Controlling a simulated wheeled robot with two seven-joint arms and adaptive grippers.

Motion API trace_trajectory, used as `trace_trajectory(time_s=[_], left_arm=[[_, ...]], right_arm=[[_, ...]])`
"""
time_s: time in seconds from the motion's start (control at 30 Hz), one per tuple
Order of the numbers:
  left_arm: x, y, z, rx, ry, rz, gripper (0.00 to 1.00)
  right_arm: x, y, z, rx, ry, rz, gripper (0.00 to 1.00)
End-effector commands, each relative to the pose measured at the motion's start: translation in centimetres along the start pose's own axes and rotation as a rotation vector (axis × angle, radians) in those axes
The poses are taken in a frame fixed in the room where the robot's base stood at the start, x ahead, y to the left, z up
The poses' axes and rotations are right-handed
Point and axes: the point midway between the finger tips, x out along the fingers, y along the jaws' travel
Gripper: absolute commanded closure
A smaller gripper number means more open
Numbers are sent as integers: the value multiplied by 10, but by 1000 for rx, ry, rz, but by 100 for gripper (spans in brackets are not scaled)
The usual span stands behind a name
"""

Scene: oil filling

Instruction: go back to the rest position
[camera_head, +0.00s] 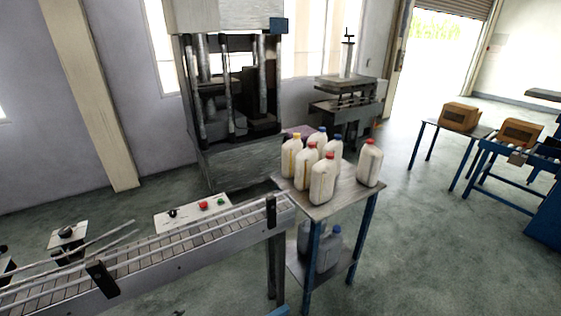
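No gripper of mine can be made out in the head view. Several white oil jugs with red, blue and yellow caps stand upright on a small table (318,207) with blue legs. One red-capped jug (369,163) stands apart from the group at the right side of the tabletop. Another red-capped jug (322,180) stands at the front of the group. Grey-blue containers (328,248) sit on the table's lower shelf.
A conveyor (190,244) runs from the lower left to the table's left edge. A control box with buttons (190,212) sits behind it. A large press (230,100) stands behind. Tables with brown boxes (459,117) stand at the right. The floor between is clear.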

Motion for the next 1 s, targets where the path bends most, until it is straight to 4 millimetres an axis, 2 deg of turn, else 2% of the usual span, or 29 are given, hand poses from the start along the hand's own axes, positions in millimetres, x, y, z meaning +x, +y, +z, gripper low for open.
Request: trace_trajectory(time_s=[0.4, 1.0], left_arm=[[-45, 36, -8, -343, -176, 145, 70], [-80, 60, -15, -531, -289, 255, 70]], right_arm=[[0, 1, 0, 0, 0, 1, 60], [0, -3, 0, 1, 1, -3, 60]])
